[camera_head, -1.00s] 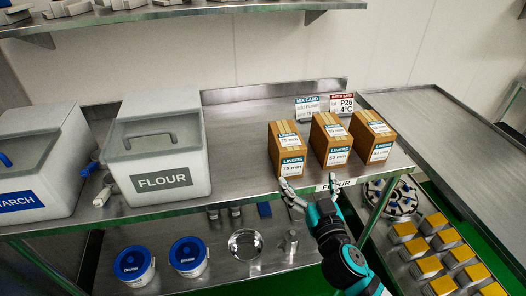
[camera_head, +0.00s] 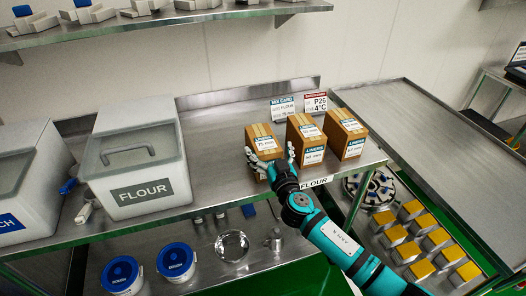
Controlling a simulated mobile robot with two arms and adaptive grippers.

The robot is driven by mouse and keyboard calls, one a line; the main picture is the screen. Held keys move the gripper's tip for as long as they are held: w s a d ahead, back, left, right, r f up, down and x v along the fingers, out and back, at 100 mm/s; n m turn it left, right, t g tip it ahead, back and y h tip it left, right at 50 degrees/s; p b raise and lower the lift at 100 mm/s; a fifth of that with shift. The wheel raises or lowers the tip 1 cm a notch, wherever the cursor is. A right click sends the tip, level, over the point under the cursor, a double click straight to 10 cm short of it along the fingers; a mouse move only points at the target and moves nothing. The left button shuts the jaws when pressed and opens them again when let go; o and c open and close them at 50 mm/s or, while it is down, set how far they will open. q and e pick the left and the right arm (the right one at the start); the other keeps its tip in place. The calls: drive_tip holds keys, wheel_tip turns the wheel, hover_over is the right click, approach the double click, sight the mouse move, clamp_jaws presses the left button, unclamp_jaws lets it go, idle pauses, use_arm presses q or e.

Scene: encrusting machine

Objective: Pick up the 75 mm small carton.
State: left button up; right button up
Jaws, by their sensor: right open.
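The 75 mm small carton (camera_head: 261,132) is the leftmost of three brown liner cartons standing on the steel shelf (camera_head: 220,170). Its top label reads 75 mm. My right gripper (camera_head: 270,158) is open in front of it, with one finger near each side of the carton's front. The gripper covers the lower part of the carton's front face. I cannot tell whether the fingers touch it. My left gripper is not in view.
The middle carton (camera_head: 306,137) stands close on the right, near my right finger, with another carton (camera_head: 346,135) beyond it. A flour bin (camera_head: 140,165) stands at the left. Sign cards (camera_head: 283,108) stand behind. The shelf between bin and cartons is clear.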

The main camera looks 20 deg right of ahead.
sight(266, 143)
drive_tip(key=w, duration=0.3)
drive_tip(key=shift+w+a+f, duration=0.1)
drive_tip(key=shift+w+f, duration=0.2)
drive_tip(key=shift+r, duration=0.1)
drive_tip(key=c, duration=1.5)
